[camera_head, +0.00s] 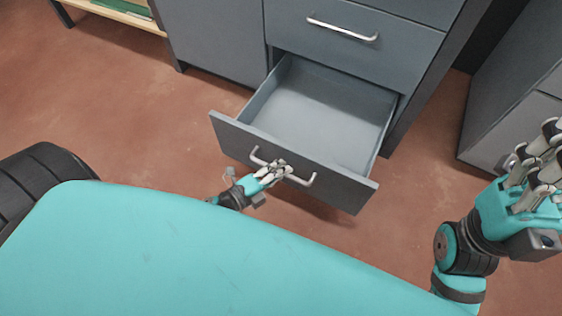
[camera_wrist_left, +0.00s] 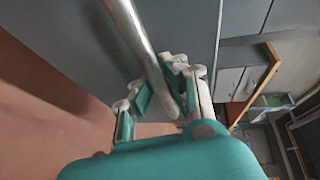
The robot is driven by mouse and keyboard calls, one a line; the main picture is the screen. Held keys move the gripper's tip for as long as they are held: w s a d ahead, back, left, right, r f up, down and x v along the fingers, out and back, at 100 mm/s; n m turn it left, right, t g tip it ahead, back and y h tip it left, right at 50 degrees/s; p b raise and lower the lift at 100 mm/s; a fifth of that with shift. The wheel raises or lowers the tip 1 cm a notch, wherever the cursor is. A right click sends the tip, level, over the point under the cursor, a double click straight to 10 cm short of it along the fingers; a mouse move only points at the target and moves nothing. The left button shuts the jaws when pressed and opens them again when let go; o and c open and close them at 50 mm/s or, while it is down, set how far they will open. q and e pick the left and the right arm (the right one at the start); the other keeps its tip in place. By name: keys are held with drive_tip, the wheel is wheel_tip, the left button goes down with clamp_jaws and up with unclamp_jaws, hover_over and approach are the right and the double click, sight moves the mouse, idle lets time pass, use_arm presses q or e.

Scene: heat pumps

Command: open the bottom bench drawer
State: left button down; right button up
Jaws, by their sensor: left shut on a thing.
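The bottom bench drawer (camera_head: 222,130) is pulled well out of the grey bench, and its inside looks empty. Its silver bar handle (camera_head: 306,181) runs across the front panel. My left gripper (camera_head: 272,170) is shut on the middle of this handle and covers part of it. In the left wrist view the handle (camera_wrist_left: 134,32) passes between the fingers of the left gripper (camera_wrist_left: 160,95). My right gripper (camera_head: 530,170) is raised at the right edge, away from the drawer, with nothing seen in it. Its finger opening is unclear from this angle.
A shut drawer (camera_head: 400,55) with a silver handle is above the open one. A grey cabinet door (camera_head: 215,40) is to its left, and another grey cabinet (camera_head: 505,125) stands at the right. Reddish floor (camera_head: 120,110) is clear left of the drawer.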

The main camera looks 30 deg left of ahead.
use_arm(q)
drive_tip(key=c, duration=1.3)
unclamp_jaws()
drive_tip(key=shift+c, duration=0.2)
drive_tip(key=v, duration=1.2)
